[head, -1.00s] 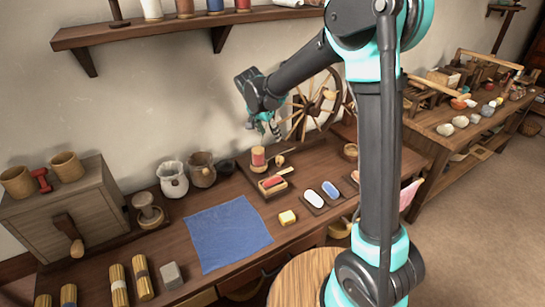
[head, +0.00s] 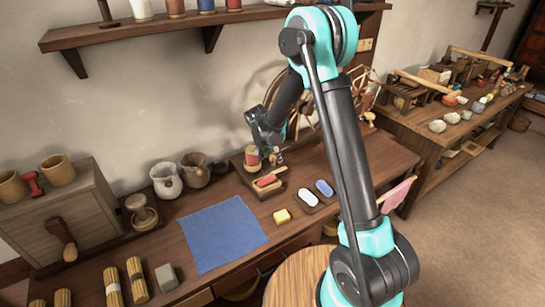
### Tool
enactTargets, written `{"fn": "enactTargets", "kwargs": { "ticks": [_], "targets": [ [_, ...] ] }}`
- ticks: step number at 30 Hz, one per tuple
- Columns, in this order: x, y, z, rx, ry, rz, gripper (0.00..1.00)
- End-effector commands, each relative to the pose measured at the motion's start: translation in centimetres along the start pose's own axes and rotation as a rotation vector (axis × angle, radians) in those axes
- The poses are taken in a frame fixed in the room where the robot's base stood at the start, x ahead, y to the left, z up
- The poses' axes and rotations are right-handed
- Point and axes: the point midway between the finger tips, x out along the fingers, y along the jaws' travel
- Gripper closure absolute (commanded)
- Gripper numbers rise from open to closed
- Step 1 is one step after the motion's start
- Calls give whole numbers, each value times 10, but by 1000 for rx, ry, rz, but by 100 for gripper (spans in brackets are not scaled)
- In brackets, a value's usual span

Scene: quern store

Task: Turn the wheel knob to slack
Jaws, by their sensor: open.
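The wooden spinning wheel (head: 308,103) stands at the back of the bench, against the wall. My arm crosses in front of it, so much of it is hidden and I cannot pick out its knob with certainty. My gripper (head: 278,156) points down, open, in front of the wheel on its left side. In the picture it is close to the red and tan spool (head: 252,158), and I cannot tell if they touch. The gripper appears empty.
A small tray with a red block (head: 266,182) lies just below my gripper. A blue cloth (head: 222,233), a yellow block (head: 282,216) and white (head: 308,197) and blue (head: 325,188) oval pieces lie on the bench. Pots (head: 167,181) stand left. A shelf (head: 165,29) hangs above.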

Motion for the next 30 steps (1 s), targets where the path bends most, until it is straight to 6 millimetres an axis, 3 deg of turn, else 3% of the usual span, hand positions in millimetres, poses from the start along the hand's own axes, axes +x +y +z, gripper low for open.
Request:
{"fn": "enactTargets", "kwargs": {
  "ticks": [11,23,30],
  "targets": [
    [6,0,0,0,0,0,48],
    [6,0,0,0,0,0,95],
    [6,0,0,-15,-1,-6,97]
  ]
}}
